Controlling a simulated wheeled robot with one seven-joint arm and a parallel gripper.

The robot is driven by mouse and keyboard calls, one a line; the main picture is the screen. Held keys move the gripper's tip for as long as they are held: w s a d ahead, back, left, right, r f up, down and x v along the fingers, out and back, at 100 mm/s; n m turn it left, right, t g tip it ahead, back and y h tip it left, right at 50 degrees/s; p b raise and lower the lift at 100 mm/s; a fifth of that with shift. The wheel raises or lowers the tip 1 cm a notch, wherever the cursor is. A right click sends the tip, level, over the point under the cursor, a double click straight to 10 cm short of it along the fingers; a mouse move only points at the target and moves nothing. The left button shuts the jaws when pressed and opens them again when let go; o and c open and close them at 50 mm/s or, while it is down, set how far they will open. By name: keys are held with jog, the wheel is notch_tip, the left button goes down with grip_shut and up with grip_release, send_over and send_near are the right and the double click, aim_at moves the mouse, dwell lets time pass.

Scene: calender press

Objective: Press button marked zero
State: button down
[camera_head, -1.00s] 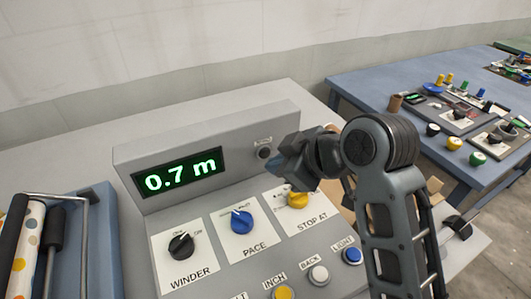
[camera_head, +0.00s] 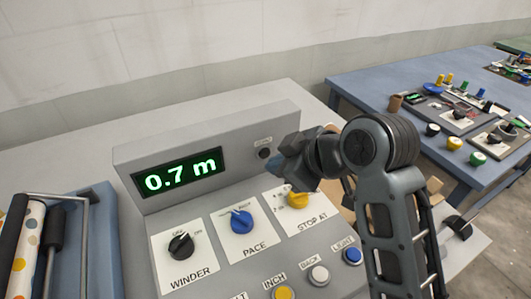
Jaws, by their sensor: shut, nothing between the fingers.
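A small dark round button (camera_head: 264,153) sits on the upright face of the grey console, right of the green display (camera_head: 180,172), which reads 0.7 m. A small label (camera_head: 263,141) above the button is too small to read for sure. My gripper (camera_head: 286,166) is shut and empty. It is just right of the button in the picture, above the STOP AT panel. I cannot tell how large the gap in depth is.
Below the display are the WINDER knob (camera_head: 181,246), PACE knob (camera_head: 242,221) and yellow STOP AT knob (camera_head: 298,200), partly behind my gripper. INCH (camera_head: 283,293), BACK (camera_head: 318,275) and LIGHT (camera_head: 352,256) buttons line the front. A blue table (camera_head: 360,88) stands at the right.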

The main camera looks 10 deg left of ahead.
jog(key=shift+w, duration=0.1)
jog(key=shift+w+a, duration=0.2)
jog(key=shift+w, duration=0.05)
jog(key=shift+w+a, duration=0.25)
jog(key=shift+w, duration=0.05)
dwell(0.9)
jog(key=shift+s+d, duration=0.1)
jog(key=shift+s+d+p, duration=0.35)
jog(key=shift+s+p, duration=0.2)
jog(key=shift+s, duration=0.05)
jog(key=shift+d, duration=0.1)
jog(key=shift+s+d+p, duration=0.4)
jog(key=shift+s+d, duration=0.25)
jog(key=shift+s, duration=0.35)
jog(key=shift+s+d+p, duration=0.4)
jog(key=shift+s+d, duration=0.25)
jog(key=shift+s, duration=0.35)
jog(key=shift+s+d, duration=0.1)
